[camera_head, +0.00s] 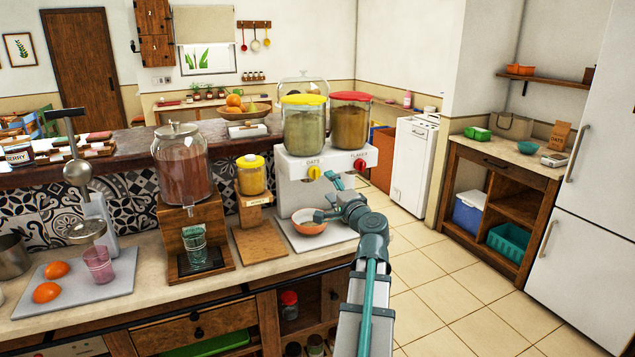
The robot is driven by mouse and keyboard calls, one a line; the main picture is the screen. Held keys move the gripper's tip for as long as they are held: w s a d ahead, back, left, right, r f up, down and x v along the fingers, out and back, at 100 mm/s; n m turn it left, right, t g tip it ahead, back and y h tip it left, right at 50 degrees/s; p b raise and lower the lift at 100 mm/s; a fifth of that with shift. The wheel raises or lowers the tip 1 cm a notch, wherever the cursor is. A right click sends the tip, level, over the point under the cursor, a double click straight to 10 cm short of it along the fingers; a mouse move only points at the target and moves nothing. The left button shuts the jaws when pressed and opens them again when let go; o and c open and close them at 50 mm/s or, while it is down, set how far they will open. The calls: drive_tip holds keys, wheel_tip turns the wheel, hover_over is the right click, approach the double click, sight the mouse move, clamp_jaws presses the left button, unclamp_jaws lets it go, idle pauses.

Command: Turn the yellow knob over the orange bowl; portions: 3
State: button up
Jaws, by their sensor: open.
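The yellow knob (314,172) is on the front of a white two-jar dispenser, below the jar with the yellow lid (303,127) and a label reading OATS. The orange bowl (306,229) stands on the white base below this knob, with a pale inside. My arm covers its right side, and its contents are unclear. My gripper (331,177) is open, just right of the yellow knob. The fingers are small here, and I cannot tell whether they touch the knob.
A red knob (360,165) sits close to the right, under the red-lidded jar (350,122). To the left stand a yellow-lidded jar on a wooden stand (251,177) and a glass drink dispenser (182,165). Tiled floor (440,285) lies open at right.

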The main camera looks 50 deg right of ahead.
sight(317, 176)
drive_tip(key=w+d+n, duration=0.1)
drive_tip(key=w+n, duration=0.1)
drive_tip(key=n, duration=0.3)
drive_tip(key=w+d+n+p, duration=0.1)
drive_tip(key=w+d+n, duration=0.1)
drive_tip(key=n, duration=0.4)
drive_tip(key=w+d+n+g+p, duration=0.1)
drive_tip(key=w+d+n, duration=0.1)
drive_tip(key=w+n, duration=0.2)
drive_tip(key=shift+w+d+f+n, duration=0.15)
drive_tip(key=shift+d+f+n, duration=0.1)
drive_tip(key=shift+n, duration=0.55)
drive_tip(key=shift+w+d+f, duration=0.1)
drive_tip(key=shift+w+d, duration=0.1)
drive_tip(key=shift+w, duration=0.35)
drive_tip(key=c, duration=1.2)
drive_tip(key=shift+o, duration=0.2)
drive_tip(key=shift+m+b, duration=0.3)
drive_tip(key=shift+m, duration=0.1)
